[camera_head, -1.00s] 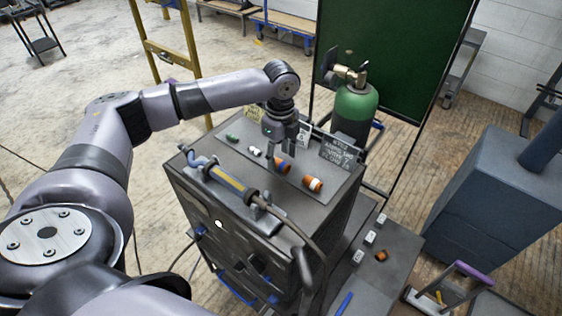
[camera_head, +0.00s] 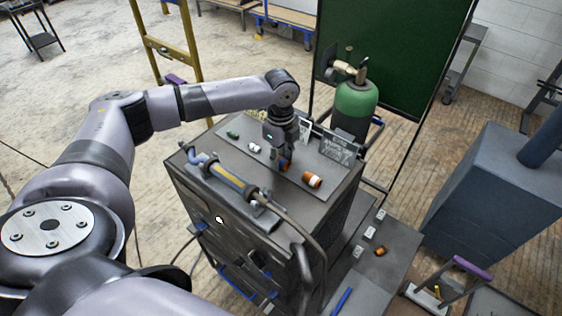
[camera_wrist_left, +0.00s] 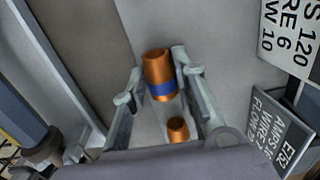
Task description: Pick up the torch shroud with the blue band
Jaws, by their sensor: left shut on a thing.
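The torch shroud with the blue band (camera_wrist_left: 158,68) is a copper-coloured tapered sleeve. In the left wrist view it stands between the two fingers of my left gripper (camera_wrist_left: 161,82). In the head view the left gripper (camera_head: 282,158) points down over the cart top and mostly hides this shroud (camera_head: 285,164). The gripper is shut on it. I cannot tell whether the shroud still touches the cart top. A smaller copper piece (camera_wrist_left: 178,129) shows nearer the wrist camera. My right gripper is not in view.
A copper shroud with a white band (camera_head: 312,180) lies close to the right. Green (camera_head: 233,134) and white (camera_head: 254,148) pieces lie to the left. A torch (camera_head: 230,181) lies along the cart's front, a sign (camera_head: 338,150) stands behind, and a green cylinder (camera_head: 355,104) rises beyond.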

